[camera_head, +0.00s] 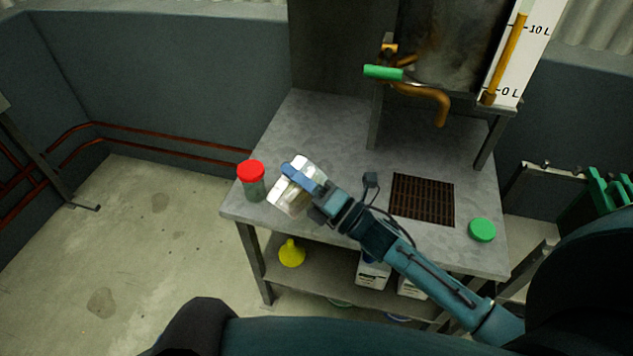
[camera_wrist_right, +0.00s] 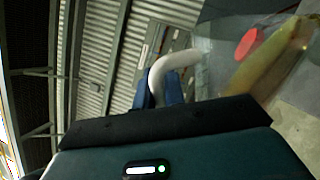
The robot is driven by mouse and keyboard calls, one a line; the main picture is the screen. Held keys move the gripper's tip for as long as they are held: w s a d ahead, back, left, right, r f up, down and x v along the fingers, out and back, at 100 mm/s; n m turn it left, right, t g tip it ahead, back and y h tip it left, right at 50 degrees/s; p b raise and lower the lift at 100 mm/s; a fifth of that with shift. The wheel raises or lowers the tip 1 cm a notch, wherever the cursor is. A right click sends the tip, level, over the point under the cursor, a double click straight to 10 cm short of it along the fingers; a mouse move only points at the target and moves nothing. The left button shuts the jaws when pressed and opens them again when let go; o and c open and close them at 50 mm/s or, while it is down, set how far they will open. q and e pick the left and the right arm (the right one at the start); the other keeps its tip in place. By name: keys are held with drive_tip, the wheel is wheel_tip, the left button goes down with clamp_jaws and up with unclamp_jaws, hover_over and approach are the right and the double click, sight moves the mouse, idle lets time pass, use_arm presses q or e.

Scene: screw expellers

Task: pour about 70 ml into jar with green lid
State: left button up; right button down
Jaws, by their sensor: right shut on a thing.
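My right gripper (camera_head: 322,203) is shut on a clear, pale jug (camera_head: 296,188) above the left front part of the metal table. In the right wrist view the jug's white curved handle (camera_wrist_right: 172,68) is between the blue fingers (camera_wrist_right: 160,92). The jug is tilted and has a yellowish content (camera_wrist_right: 265,65). A green lid (camera_head: 482,230) lies at the table's right front; no jar body is visible under it. The jug hides the surface behind it, so I cannot tell whether an open jar is there. My left gripper is not in view.
A jar with a red lid (camera_head: 251,180) stands at the table's left edge, close to the jug. A tank with a green-handled tap (camera_head: 383,73) and brass spout (camera_head: 437,103) stands behind a dark grate (camera_head: 421,199). A yellow funnel (camera_head: 292,254) is on the lower shelf.

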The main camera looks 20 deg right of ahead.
use_arm(q)
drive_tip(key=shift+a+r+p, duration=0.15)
drive_tip(key=shift+p, duration=0.3)
use_arm(e)
drive_tip(key=shift+w+d+r+m+t, duration=0.3)
drive_tip(key=shift+d+r+m, duration=0.3)
drive_tip(key=shift+m, duration=0.5)
idle(0.8)
drive_tip(key=shift+s+a+f+n+b, duration=0.3)
drive_tip(key=shift+a+f+n+b, duration=0.2)
drive_tip(key=shift+f+n+b, duration=0.25)
drive_tip(key=n, duration=0.1)
drive_tip(key=a+n+g, duration=0.1)
drive_tip(key=n, duration=0.1)
drive_tip(key=shift+s+a+f+y, duration=0.15)
drive_tip(key=shift+s+f+y, duration=0.15)
drive_tip(key=shift+s+y, duration=0.1)
drive_tip(key=shift+s+a+r+n+g, duration=0.15)
drive_tip(key=shift+a+n+g, duration=0.1)
drive_tip(key=shift+n+g, duration=0.25)
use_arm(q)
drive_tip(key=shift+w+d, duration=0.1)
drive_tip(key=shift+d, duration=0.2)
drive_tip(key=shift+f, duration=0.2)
